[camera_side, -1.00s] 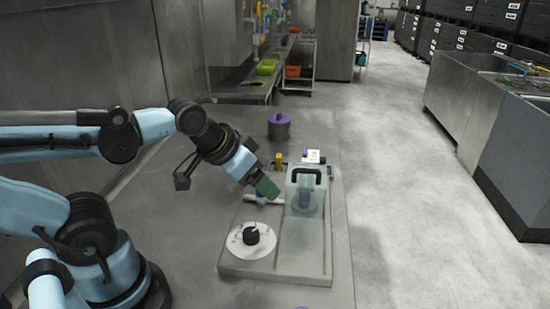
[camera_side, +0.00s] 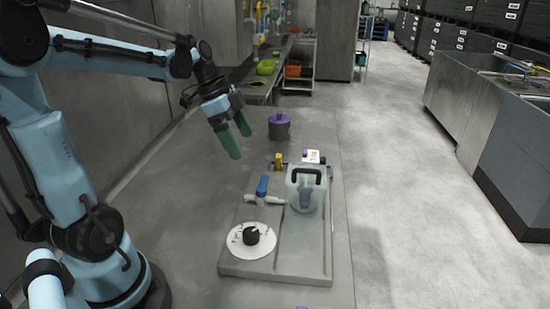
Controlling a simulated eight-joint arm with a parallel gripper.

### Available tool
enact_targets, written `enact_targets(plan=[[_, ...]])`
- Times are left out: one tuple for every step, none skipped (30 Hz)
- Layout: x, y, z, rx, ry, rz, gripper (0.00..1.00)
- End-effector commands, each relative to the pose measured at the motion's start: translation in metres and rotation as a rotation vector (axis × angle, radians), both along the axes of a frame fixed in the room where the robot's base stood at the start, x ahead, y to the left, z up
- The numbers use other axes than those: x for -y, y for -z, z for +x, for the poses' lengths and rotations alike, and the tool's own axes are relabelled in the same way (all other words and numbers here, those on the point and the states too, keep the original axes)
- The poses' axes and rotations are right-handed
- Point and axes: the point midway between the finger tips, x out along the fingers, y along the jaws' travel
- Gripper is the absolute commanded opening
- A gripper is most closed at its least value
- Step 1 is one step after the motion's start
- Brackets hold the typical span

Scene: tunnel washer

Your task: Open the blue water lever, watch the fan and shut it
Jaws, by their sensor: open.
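The blue water lever (camera_side: 262,186) sits on a white pipe at the left middle of the grey washer base (camera_side: 282,268). Its blue handle points up and away in the picture. A clear housing (camera_side: 316,188) with a black handle stands to its right, with a blue-grey part inside that may be the fan; whether it turns cannot be told. My gripper (camera_side: 239,143) is open and empty, its two green fingers pointing down, up and to the left of the lever and apart from it.
A white dial with a black knob (camera_side: 251,236) is at the front left of the base. A yellow fitting (camera_side: 278,161) and a white box (camera_side: 313,157) are at its back. A purple-lidded pot (camera_side: 279,127) stands behind. The bench left of the base is clear.

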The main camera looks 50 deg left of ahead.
Motion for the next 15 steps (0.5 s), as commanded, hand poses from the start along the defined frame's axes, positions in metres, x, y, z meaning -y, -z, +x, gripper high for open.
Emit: enact_targets(plan=[[0.002, 0.005, 0.002, 0.001, 0.002, 0.001, 1.00], [0.003, 0.008, 0.002, 0.000, 0.001, 0.001, 1.00], [0.004, 0.013, 0.004, 0.000, 0.001, 0.001, 1.00], [0.006, 0.017, 0.005, 0.000, 0.001, 0.001, 1.00], [0.007, 0.021, 0.006, 0.000, 0.001, 0.001, 1.00], [0.009, 0.027, 0.008, 0.000, 0.002, 0.001, 1.00], [0.010, 0.032, 0.010, 0.000, 0.002, 0.001, 1.00], [0.011, 0.036, 0.011, 0.000, 0.001, 0.001, 1.00], [0.013, 0.042, 0.012, 0.000, 0.001, 0.002, 1.00], [0.014, 0.046, 0.014, 0.000, 0.000, 0.001, 1.00], [0.016, 0.051, 0.015, 0.000, 0.001, 0.002, 1.00], [0.017, 0.056, 0.017, 0.000, 0.001, 0.002, 1.00], [0.019, 0.061, 0.018, 0.000, 0.001, 0.002, 1.00], [0.020, 0.065, 0.019, 0.000, 0.001, 0.002, 1.00], [0.022, 0.071, 0.021, 0.000, 0.000, 0.001, 1.00]])
